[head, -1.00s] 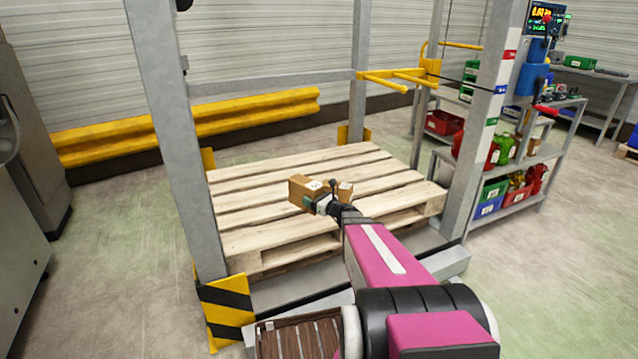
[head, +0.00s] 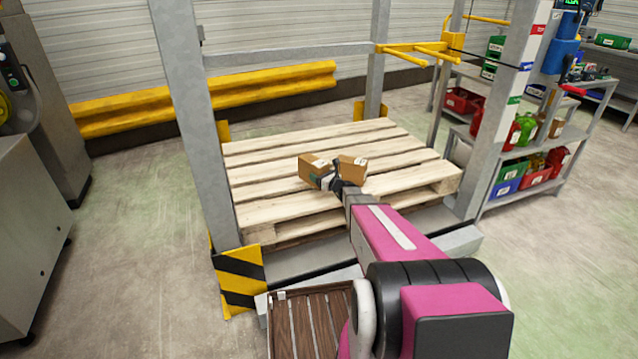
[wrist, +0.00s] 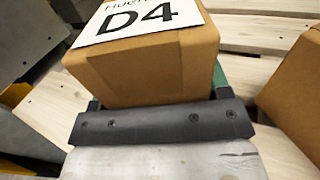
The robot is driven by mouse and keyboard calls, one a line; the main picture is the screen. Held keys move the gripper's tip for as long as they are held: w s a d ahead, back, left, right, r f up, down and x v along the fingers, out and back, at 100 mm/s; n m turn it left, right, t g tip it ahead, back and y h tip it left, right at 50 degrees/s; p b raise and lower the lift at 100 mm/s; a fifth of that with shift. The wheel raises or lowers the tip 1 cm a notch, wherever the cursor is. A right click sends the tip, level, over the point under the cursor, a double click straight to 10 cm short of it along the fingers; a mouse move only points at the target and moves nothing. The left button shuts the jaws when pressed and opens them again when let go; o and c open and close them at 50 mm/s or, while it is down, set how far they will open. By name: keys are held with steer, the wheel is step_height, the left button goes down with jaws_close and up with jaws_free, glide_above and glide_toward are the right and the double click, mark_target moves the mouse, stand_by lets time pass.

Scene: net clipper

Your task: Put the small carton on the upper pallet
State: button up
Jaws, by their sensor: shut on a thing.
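A small brown carton (head: 313,169) is in my gripper (head: 331,183), at the middle of the light wooden pallet (head: 262,208) in the head view. In the wrist view this carton (wrist: 150,65) fills the upper middle, with a white label reading D4 on top, close against the dark gripper bar (wrist: 160,123). A green edge of a finger shows at its right side. The jaws are shut on it. It appears low over or on the slats; contact is not clear. A second brown carton (head: 352,170) stands on the pallet just right, also at the wrist view's right edge (wrist: 298,92).
Grey posts (head: 188,120) and a grey crossbar (head: 290,54) frame the pallet. A yellow-black guard (head: 240,280) stands at the front left corner. A dark slatted platform (head: 308,325) is at the bottom. Shelves with bins (head: 525,170) stand right. Pallet slats behind the cartons are clear.

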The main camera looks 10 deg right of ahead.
steer(key=shift+w+a+f, duration=0.1)
steer(key=shift+w+f, duration=0.2)
steer(key=shift+w, duration=0.15)
steer(key=shift+f, duration=1.9)
steer(key=shift+f, duration=0.1)
steer(key=o, duration=1.6)
steer(key=shift+f, duration=0.15)
